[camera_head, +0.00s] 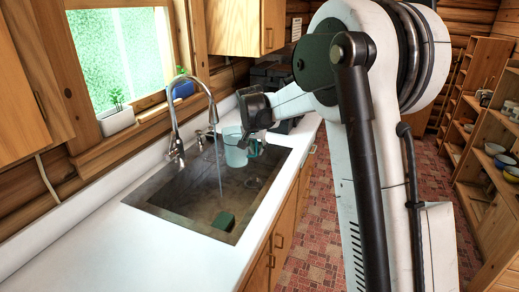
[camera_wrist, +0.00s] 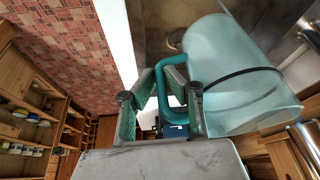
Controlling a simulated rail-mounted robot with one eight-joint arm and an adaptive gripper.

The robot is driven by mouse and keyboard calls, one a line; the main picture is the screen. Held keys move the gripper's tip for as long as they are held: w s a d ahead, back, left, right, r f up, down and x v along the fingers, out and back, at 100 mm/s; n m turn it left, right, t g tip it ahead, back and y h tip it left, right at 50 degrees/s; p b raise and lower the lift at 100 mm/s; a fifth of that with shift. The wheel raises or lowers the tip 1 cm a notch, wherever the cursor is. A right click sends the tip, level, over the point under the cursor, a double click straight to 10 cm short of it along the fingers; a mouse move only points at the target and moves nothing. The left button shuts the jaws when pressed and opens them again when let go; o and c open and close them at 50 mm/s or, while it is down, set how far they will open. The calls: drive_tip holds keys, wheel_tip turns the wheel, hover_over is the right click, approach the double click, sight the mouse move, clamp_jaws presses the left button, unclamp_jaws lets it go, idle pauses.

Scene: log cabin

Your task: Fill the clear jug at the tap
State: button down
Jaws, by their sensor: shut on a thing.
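The clear jug (camera_head: 235,148) is pale blue-green, with a teal handle, and is held over the far part of the sink (camera_head: 185,207). My gripper (camera_head: 258,147) is shut on the jug's handle. In the wrist view the handle passes between the fingers of my gripper (camera_wrist: 160,92), and the jug body (camera_wrist: 235,75) fills the right side, crossed by a dark line. The tap (camera_head: 176,118) is a tall curved metal one. A thin water stream (camera_head: 217,165) falls from its spout, left of the jug, into the sink. The jug's contents cannot be made out.
A green block (camera_head: 223,220) lies in the sink's near end. The white counter (camera_head: 95,235) is clear in front. A potted plant (camera_head: 117,112) and a blue pot (camera_head: 183,88) stand by the window. Wooden shelves (camera_head: 490,150) with bowls stand at the right, across the brick-patterned floor.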

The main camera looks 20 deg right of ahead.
sight(246, 151)
drive_tip(key=w+a+f, duration=0.1)
drive_tip(key=w+f, duration=0.1)
drive_tip(key=w, duration=0.1)
drive_tip(key=w+a+f, duration=0.1)
drive_tip(key=shift+w+a+b, duration=0.3)
drive_tip(key=shift+b, duration=0.05)
drive_tip(key=shift+w+a+r, duration=0.1)
drive_tip(key=shift+w+a, duration=0.35)
drive_tip(key=shift+w, duration=0.35)
drive_tip(key=shift+w+a+f, duration=0.1)
drive_tip(key=shift+w+a, duration=0.35)
drive_tip(key=shift+w, duration=0.35)
drive_tip(key=shift+w+a+r, duration=0.1)
drive_tip(key=shift+w+a, duration=0.35)
drive_tip(key=shift+w, duration=0.35)
idle(0.6)
drive_tip(key=s+d+b, duration=0.1)
drive_tip(key=s+d, duration=0.2)
drive_tip(key=s, duration=0.3)
drive_tip(key=shift+d+b, duration=0.2)
drive_tip(key=shift+b, duration=0.15)
drive_tip(key=shift+s, duration=0.1)
drive_tip(key=s+d+r+p, duration=0.1)
drive_tip(key=s+d+r, duration=0.1)
drive_tip(key=s+r, duration=0.2)
drive_tip(key=shift+s+d+r+p, duration=0.15)
drive_tip(key=shift+d+r+p, duration=0.05)
drive_tip(key=shift+r+p, duration=0.25)
idle(0.4)
